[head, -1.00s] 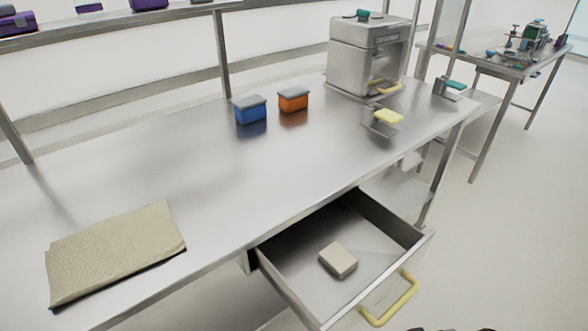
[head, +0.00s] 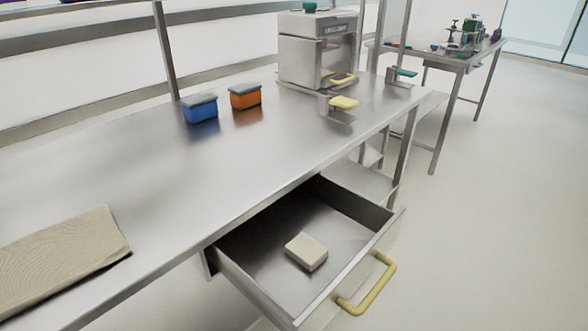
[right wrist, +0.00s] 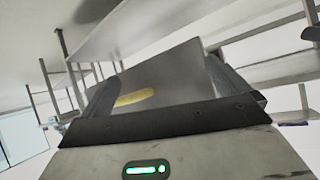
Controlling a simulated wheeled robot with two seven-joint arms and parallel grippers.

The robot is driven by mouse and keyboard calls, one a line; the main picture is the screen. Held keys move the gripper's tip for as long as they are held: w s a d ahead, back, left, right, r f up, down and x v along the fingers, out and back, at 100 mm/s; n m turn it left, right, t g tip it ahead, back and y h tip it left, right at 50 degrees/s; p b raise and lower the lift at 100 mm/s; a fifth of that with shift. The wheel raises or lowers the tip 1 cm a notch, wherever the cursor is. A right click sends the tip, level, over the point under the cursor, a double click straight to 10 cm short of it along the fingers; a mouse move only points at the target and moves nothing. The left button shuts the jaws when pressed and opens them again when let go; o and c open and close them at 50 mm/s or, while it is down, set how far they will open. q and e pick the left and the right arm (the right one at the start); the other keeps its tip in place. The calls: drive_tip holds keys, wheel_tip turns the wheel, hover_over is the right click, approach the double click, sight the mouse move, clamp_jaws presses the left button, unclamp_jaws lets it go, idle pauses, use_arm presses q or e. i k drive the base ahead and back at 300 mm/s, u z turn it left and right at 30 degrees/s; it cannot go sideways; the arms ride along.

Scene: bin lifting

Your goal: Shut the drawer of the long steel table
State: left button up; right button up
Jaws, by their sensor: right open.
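The long steel table (head: 200,160) runs across the head view. Its drawer (head: 262,262) is pulled out at the table's front edge, with a beige block (head: 306,251) lying inside. A yellow bar handle (head: 369,287) is on the drawer front. In the right wrist view my right gripper (right wrist: 158,78) is open and empty. The drawer front (right wrist: 175,75) and yellow handle (right wrist: 134,97) show beyond and between its fingers, apart from them as far as I can tell. My left gripper is in neither view, and the right one is not in the head view.
A folded beige cloth (head: 62,258), a blue box (head: 200,110) and an orange box (head: 245,96) lie on the tabletop. A steel machine (head: 315,50) stands at the far end. A second table (head: 450,58) is behind. The floor (head: 490,220) right of the drawer is clear.

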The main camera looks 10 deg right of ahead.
sight(358, 233)
drive_tip(key=k, duration=1)
drive_tip(key=z, duration=1.9)
drive_tip(key=i, duration=1.05)
drive_tip(key=u, duration=2)
drive_tip(key=i, duration=0.45)
drive_tip(key=z, duration=0.05)
